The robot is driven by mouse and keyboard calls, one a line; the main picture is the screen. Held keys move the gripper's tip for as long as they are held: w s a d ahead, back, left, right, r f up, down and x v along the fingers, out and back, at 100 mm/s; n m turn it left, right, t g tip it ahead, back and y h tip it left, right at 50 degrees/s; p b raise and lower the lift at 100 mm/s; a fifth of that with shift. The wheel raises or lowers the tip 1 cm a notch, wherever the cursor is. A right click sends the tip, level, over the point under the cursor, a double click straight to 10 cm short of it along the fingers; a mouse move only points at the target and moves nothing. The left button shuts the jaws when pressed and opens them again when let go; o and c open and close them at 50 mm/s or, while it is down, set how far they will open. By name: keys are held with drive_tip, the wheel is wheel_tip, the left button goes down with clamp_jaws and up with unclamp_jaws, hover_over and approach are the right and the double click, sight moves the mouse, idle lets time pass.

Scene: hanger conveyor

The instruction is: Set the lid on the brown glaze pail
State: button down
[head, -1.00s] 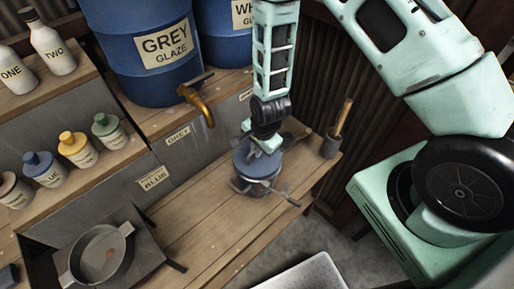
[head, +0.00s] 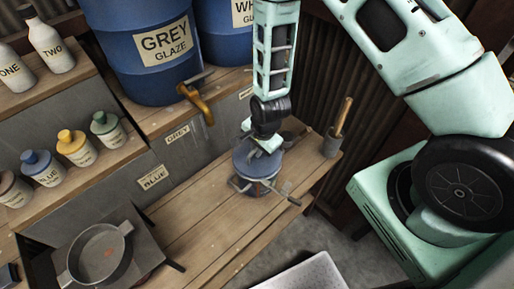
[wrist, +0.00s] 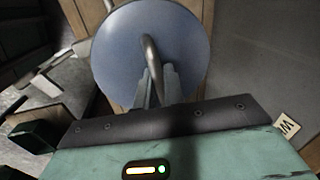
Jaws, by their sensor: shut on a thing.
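A round blue-grey lid (head: 243,160) with a curved handle is at the end of my arm in the head view. It also shows in the wrist view as a broad disc (wrist: 118,50). My gripper (head: 264,147) is shut on the lid's handle, and its fingers (wrist: 156,88) show close around that handle in the wrist view. A squat pail (head: 257,188) is directly under the lid on the wooden bench. The lid covers its mouth from view, so I cannot tell whether they touch. The pail's colour label is not readable.
Bar-like arms (head: 286,197) stick out around the pail. A pot with a wooden-handled tool (head: 333,143) stands behind it to the right. A brass tap (head: 197,103) on the blue GREY drum (head: 145,55) juts out to the left. A pan (head: 98,254) sits front left.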

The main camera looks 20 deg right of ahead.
sight(265, 161)
drive_tip(key=shift+f, duration=0.3)
idle(0.6)
drive_tip(key=c, duration=1.7)
unclamp_jaws()
drive_tip(key=shift+c, duration=0.2)
drive_tip(key=o, duration=0.6)
drive_tip(key=s+r+b, duration=0.1)
drive_tip(key=r, duration=0.4)
drive_tip(key=s+d+r, duration=0.1)
drive_tip(key=r, duration=0.5)
drive_tip(key=s+r+b, duration=0.1)
drive_tip(key=r, duration=0.5)
drive_tip(key=shift+d+r+b, duration=0.1)
drive_tip(key=shift+d+b, duration=0.05)
drive_tip(key=shift+b, duration=0.2)
